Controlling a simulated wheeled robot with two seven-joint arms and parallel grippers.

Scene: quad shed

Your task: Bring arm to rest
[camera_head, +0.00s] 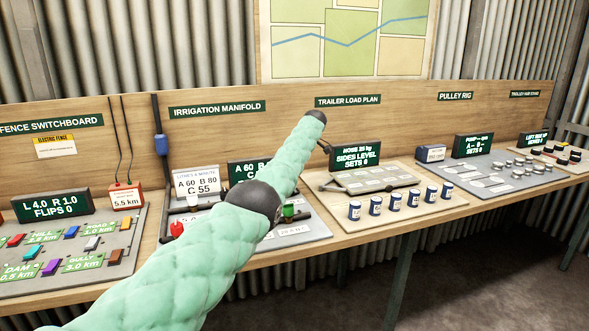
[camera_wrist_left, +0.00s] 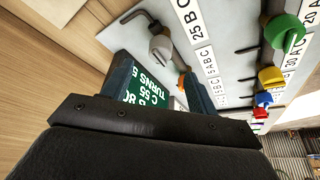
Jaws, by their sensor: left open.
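My left arm (camera_head: 190,260), in mint-green padding, reaches from the lower left across the irrigation manifold board to a dark joint in front of the back panel. My left gripper is hidden behind the arm in the head view. In the left wrist view my left gripper (camera_wrist_left: 155,68) shows as a black body with two dark fingers apart. It is open, and nothing is seen held in it. A dark green sign (camera_wrist_left: 150,88) reading "TURNS 5" shows beyond and between the fingers. My right gripper is in neither view.
The manifold board (camera_wrist_left: 225,45) with pipes and coloured valves is close to the left gripper. The bench also bears the fence switchboard (camera_head: 70,285), a row of blue-and-white cans (camera_head: 392,201) and the pulley rig board (camera_head: 470,178). Bare bench front shows below the boards.

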